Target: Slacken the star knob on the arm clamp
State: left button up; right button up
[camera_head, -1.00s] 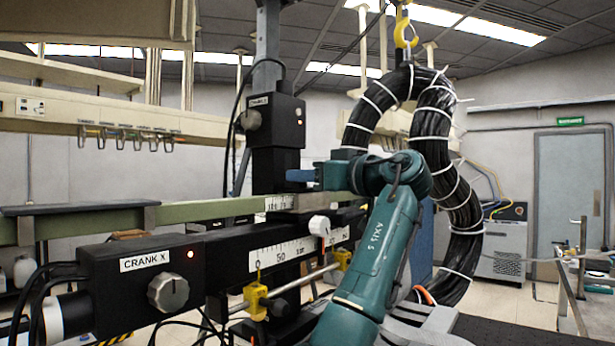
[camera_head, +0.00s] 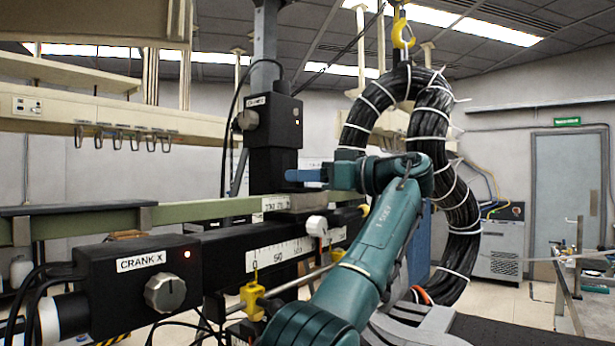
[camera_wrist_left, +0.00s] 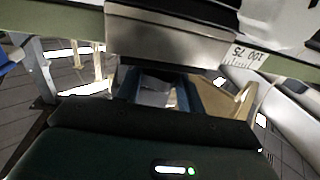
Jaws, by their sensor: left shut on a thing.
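My left gripper (camera_head: 305,175) is at the end of the teal arm, its blue jaws pointing left just above the grey arm clamp (camera_head: 290,204) on the pale green beam (camera_head: 190,211). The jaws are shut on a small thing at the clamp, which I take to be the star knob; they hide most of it. In the left wrist view the metal clamp block (camera_wrist_left: 170,42) fills the top, with a grey piece (camera_wrist_left: 155,92) between the blue fingers. The knob's star shape cannot be made out. My right gripper is in neither view.
The black CRANK X box (camera_head: 140,285) with a grey knob stands at lower left. A scaled rail (camera_head: 290,252) with a white knob (camera_head: 317,226) runs below the beam. A black cable bundle (camera_head: 432,125) hangs from a yellow hook (camera_head: 403,35) close behind my arm.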

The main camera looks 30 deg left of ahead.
pick_arm(q)
jog(key=o, duration=1)
jog(key=shift+d, duration=0.15)
jog(key=d, duration=0.7)
jog(key=shift+w, duration=0.2)
jog(key=shift+w+d, duration=0.1)
